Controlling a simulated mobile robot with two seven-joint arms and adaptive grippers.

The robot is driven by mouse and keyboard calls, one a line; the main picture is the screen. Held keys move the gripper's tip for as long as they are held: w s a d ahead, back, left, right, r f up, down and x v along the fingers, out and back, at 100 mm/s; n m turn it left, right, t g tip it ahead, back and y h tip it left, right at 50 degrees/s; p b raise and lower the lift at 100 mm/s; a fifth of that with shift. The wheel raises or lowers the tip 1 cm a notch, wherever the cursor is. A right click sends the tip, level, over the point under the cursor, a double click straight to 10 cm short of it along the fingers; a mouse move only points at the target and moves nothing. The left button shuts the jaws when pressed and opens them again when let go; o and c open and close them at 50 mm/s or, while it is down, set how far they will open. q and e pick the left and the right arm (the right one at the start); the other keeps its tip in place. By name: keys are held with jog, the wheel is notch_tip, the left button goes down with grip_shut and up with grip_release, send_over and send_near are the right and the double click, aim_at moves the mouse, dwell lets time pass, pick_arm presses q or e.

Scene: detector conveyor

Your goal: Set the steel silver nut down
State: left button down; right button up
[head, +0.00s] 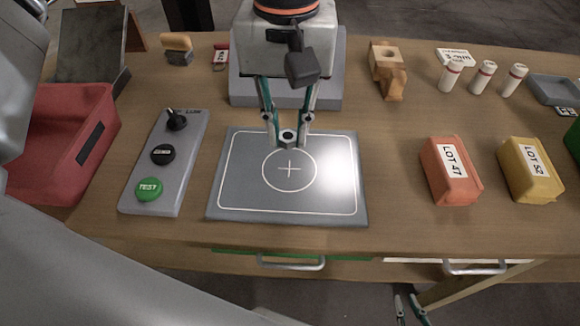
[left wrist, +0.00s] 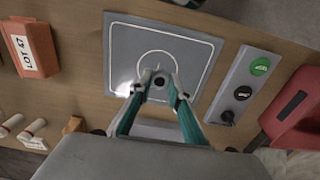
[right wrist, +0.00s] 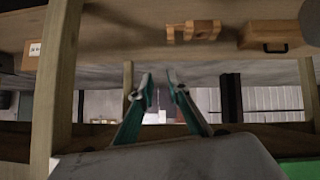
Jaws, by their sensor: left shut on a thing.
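My left gripper (head: 288,134) is shut on the small steel silver nut (head: 288,139), held between its fingertips. In the left wrist view the nut (left wrist: 159,81) shows between the fingertips, in front of the plate's white circle. The grey plate (head: 230,200) has a white border, a circle and a centre cross. In the head view the nut appears near the circle's far edge. I cannot tell whether it touches the plate. My right gripper (head: 411,303) is low, in front of the table; in the right wrist view its fingertips (right wrist: 160,80) are apart with nothing between them.
A panel (head: 187,165) with a green TEST button and black knobs stands left of the plate, beside a red bin (head: 60,140). An orange LOT 47 box (head: 449,185) and yellow LOT 52 box (head: 529,185) stand right. A grey block (head: 330,90) lies behind the plate.

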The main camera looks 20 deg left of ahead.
pick_arm(q)
send_over(288, 182)
notch_tip(288, 182, down, 6)
jog(key=shift+f+b, duration=0.2)
jog(key=shift+b, duration=0.15)
notch_tip(288, 182, down, 4)
jog(key=shift+f+b, duration=0.1)
jog(key=shift+b, duration=0.2)
jog(key=shift+f, duration=0.15)
jog(key=c, duration=1.9)
grip_release()
pick_arm(e)
jog(key=shift+w+d, duration=0.1)
jog(key=shift+w, duration=0.4)
